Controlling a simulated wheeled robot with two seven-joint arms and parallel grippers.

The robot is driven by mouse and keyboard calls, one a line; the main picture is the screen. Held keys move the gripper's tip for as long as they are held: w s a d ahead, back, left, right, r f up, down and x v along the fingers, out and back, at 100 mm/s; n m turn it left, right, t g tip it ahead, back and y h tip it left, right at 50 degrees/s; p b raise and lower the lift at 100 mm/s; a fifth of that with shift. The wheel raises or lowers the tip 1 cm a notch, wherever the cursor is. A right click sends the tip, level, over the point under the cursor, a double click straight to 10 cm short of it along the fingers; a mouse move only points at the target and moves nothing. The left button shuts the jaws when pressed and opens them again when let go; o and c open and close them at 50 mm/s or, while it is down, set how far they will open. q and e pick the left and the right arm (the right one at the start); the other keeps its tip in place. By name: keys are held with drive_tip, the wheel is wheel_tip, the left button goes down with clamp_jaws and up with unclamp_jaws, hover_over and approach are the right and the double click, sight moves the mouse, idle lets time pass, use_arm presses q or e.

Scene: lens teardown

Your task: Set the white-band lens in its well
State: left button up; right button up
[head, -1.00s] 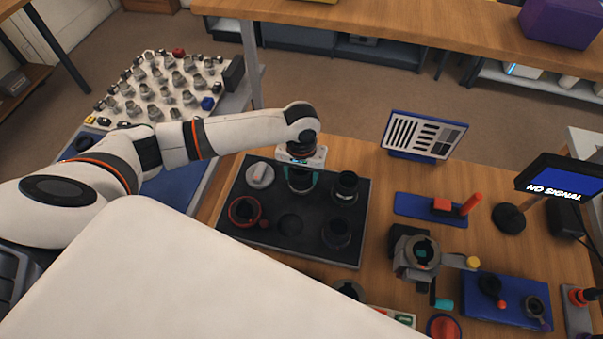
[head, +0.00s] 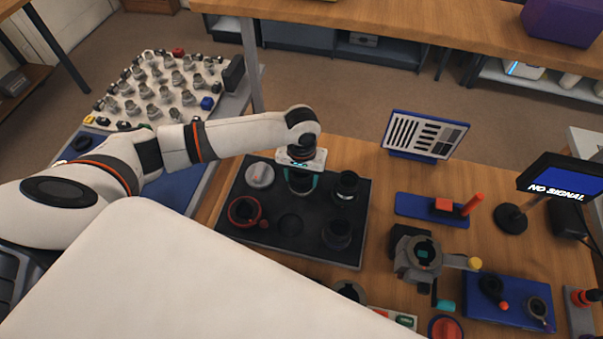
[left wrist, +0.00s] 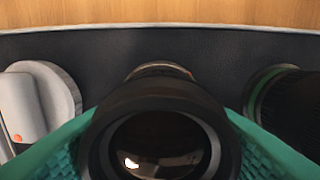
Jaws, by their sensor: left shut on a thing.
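My left gripper (head: 301,181), with teal fingers, is shut on a dark lens (left wrist: 162,120) over the back middle of the black tray (head: 275,250). The lens is upright, its glass end toward the wrist camera. I cannot see a white band on it, and its lower end is mostly hidden, so I cannot tell whether it touches the tray. A round empty well (head: 290,225) shows in front of it. Another dark lens (head: 347,187) stands to the right; it shows a green band in the left wrist view (left wrist: 285,100). My right gripper is not in view.
The tray also holds a pale round cap (head: 260,175), a red ring (head: 244,211) and a dark lens (head: 337,234). To the right stand a grey clamp device (head: 420,258), a blue block with red parts (head: 432,207) and a striped chart (head: 425,135).

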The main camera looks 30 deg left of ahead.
use_arm(q)
drive_tip(key=shift+f, duration=0.1)
drive_tip(key=o, duration=1.3)
drive_tip(key=shift+c, duration=0.2)
wheel_tip(320, 180, up, 12)
drive_tip(key=shift+b, duration=0.6)
drive_tip(key=shift+s, duration=0.1)
